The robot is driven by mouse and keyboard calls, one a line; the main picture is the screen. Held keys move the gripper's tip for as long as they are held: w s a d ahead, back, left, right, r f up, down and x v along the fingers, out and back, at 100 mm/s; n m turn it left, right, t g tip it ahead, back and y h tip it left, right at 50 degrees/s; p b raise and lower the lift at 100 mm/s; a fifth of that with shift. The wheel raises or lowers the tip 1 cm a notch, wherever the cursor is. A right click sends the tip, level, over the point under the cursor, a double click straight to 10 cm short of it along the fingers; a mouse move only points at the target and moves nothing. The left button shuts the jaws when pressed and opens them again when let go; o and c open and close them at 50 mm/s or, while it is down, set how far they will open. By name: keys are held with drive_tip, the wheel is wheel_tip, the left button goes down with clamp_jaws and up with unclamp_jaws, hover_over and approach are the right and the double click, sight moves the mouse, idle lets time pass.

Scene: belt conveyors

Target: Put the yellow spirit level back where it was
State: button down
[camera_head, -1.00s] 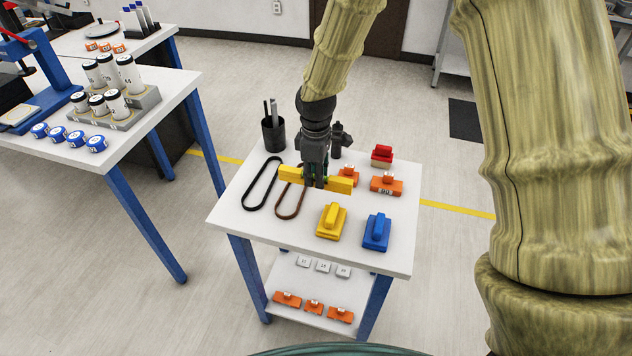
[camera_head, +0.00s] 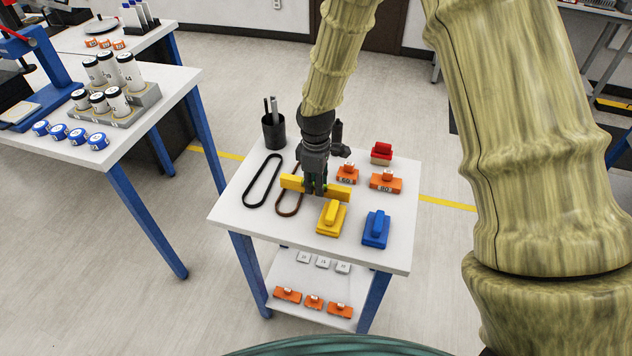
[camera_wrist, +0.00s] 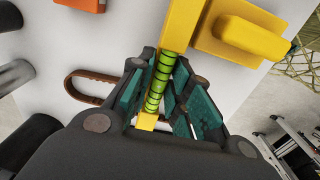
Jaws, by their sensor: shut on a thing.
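The yellow spirit level (camera_head: 334,191) is a long bar with a green vial at its middle. My gripper (camera_head: 314,189) is shut on its middle, pointing down. In the head view the level lies crosswise over the white table (camera_head: 240,205), between the brown belt and the yellow block. In the wrist view the level (camera_wrist: 181,27) runs between my finger pads (camera_wrist: 160,92), with the green vial between them. I cannot tell whether the level touches the tabletop or hangs just above it.
A yellow handled block (camera_head: 331,219) stands close in front of the level, a blue one (camera_head: 376,230) to its right. A brown belt (camera_head: 289,207) and black belt (camera_head: 262,181) lie left. Orange blocks (camera_head: 386,182), a red block (camera_head: 381,153) and a black cup (camera_head: 273,133) stand behind.

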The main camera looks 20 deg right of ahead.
drive_tip(key=shift+f, duration=0.2)
drive_tip(key=c, duration=1.3)
unclamp_jaws()
wheel_tip(320, 180, up, 13)
drive_tip(key=b, duration=0.2)
drive_tip(key=shift+b, duration=0.4)
